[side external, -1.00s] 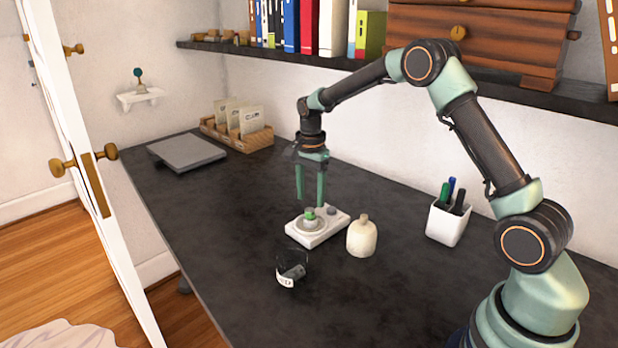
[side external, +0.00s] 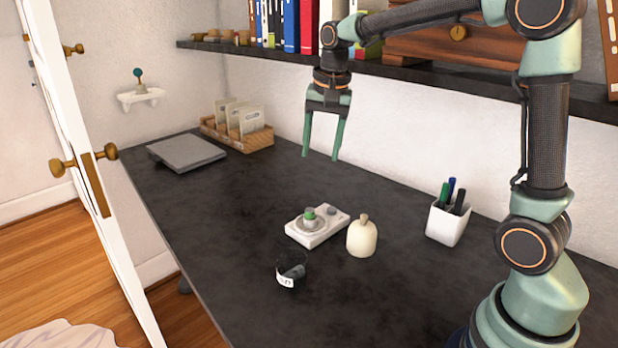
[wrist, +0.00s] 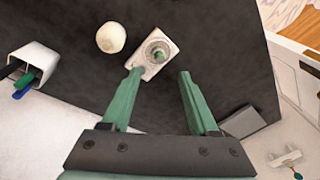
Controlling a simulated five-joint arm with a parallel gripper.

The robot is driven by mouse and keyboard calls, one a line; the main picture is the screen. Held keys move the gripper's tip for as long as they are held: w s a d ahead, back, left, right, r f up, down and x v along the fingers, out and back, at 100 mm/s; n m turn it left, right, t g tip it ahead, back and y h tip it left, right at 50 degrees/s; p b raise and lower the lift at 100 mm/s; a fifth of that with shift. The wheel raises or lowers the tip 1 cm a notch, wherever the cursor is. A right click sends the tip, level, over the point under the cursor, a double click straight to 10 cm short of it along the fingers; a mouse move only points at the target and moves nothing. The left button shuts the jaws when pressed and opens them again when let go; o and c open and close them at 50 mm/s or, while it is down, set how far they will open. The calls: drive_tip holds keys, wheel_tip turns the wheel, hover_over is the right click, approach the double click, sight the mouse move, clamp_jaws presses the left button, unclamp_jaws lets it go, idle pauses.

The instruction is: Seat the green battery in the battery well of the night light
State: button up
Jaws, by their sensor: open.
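The green battery (side external: 309,214) stands upright in the round well of the white night light base (side external: 328,230) on the dark desk. Its green top shows above the well; how deep it sits is hard to tell. In the wrist view the battery (wrist: 158,55) is at the middle of the round well on the night light base (wrist: 149,70). My gripper (side external: 321,157) is open and empty, high above the desk and clear of the night light. In the wrist view my gripper's open fingertips (wrist: 160,72) point toward the base.
A cream rounded bottle-like piece (side external: 361,238) stands right of the base. A dark glass cup (side external: 291,270) with a label stands in front. A white pen cup (side external: 447,222) is at the right. The shelf (side external: 430,70) overhangs the desk's back. The desk's left middle is clear.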

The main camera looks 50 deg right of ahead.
drive_tip(key=s+a+n+t, duration=0.3)
drive_tip(key=s+a+n, duration=0.2)
drive_tip(key=s+n, duration=0.5)
drive_tip(key=s, duration=0.4)
drive_tip(key=shift+s+f+n+t, duration=0.2)
drive_tip(key=shift+s+n+t, duration=0.1)
drive_tip(key=shift+n, duration=0.1)
